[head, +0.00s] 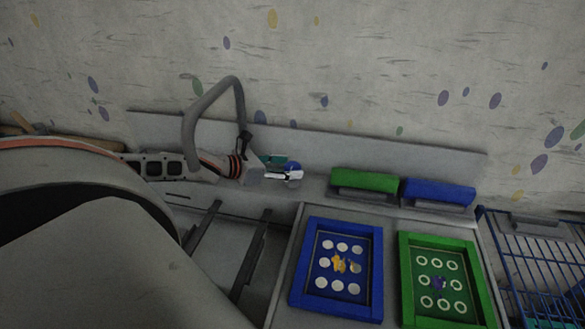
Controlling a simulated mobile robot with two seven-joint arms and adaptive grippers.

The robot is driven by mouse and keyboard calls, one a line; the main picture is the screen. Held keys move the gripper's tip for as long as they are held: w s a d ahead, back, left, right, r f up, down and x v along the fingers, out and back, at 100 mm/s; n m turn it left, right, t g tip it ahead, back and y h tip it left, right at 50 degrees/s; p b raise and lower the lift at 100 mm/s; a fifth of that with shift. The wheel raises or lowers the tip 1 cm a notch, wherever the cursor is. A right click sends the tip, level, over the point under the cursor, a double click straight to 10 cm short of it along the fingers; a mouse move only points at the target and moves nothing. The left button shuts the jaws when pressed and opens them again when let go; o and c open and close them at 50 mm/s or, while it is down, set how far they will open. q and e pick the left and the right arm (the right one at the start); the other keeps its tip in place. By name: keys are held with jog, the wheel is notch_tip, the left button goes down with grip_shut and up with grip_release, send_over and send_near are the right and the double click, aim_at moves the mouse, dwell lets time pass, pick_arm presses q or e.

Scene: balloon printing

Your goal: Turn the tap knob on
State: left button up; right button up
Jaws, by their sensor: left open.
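The grey curved tap (213,92) stands at the back of the sink, against the wall ledge. A small blue round part (292,166), which looks like the tap knob, is to the right of the tap's base and partly hidden by my gripper. My left gripper (294,177) reaches in from the left behind the sink. Its fingers are open and sit right at the blue part; I cannot tell whether they touch it. A small teal piece (273,160) shows just behind the fingers. My right gripper is not in view.
A green block (364,181) and a blue block (438,194) sit on grey bases at the back right. A blue-framed tray (296,275) and a green-framed tray (408,285) lie on the counter. A blue wire rack (532,255) stands at the far right.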

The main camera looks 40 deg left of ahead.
pick_arm(q)
jog(key=shift+x, duration=1.1)
jog(key=c, duration=1.1)
